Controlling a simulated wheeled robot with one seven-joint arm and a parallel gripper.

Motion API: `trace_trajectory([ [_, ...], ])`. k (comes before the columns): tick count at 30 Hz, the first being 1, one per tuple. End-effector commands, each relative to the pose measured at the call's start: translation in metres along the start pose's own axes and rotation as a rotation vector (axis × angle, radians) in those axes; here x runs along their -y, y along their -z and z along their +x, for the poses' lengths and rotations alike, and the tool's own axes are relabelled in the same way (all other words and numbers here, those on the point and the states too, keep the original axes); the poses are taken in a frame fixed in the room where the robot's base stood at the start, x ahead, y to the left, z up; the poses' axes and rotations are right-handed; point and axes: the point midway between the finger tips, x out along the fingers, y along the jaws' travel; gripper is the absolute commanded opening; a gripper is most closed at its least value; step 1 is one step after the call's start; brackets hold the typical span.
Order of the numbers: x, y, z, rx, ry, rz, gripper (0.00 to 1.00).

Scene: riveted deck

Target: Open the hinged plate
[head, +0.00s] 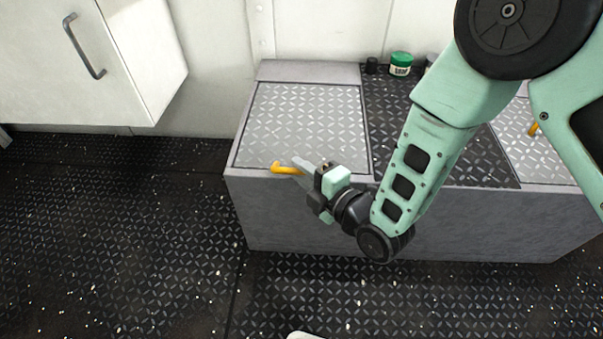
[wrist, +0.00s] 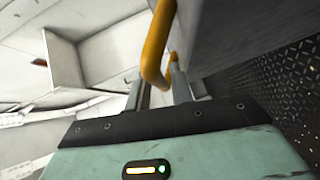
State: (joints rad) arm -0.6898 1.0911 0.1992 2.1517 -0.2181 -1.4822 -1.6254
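The plate (head: 305,118) is a pale grey diamond-tread panel on the left part of the top of a long grey bench. It lies flat, flush with the top. A yellow handle (head: 281,168) sits at its front edge and shows large in the wrist view (wrist: 154,45). My gripper (head: 299,170) reaches the handle from the front right, and its two grey fingers (wrist: 162,88) stand on either side of the yellow bar. They look closed on it, with little gap. Part of the handle is hidden by the fingers.
A green jar (head: 400,64) stands at the back. A white cabinet (head: 80,55) hangs upper left. The dark floor (head: 120,220) is clear.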

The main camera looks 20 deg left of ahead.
Motion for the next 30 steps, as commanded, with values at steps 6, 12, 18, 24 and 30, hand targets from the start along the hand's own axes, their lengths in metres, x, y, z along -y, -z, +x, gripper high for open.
trace_trajectory([
  [6, -0.001, 0.000, 0.005, 0.000, 0.000, 0.000, 0.22],
  [12, -0.001, 0.000, 0.004, 0.000, 0.000, 0.000, 0.06],
  [18, -0.001, 0.000, 0.004, 0.000, 0.001, 0.001, 0.00],
  [24, -0.013, 0.001, 0.003, 0.000, 0.014, 0.014, 0.00],
  [30, -0.044, 0.003, 0.002, 0.000, 0.059, 0.060, 0.00],
])
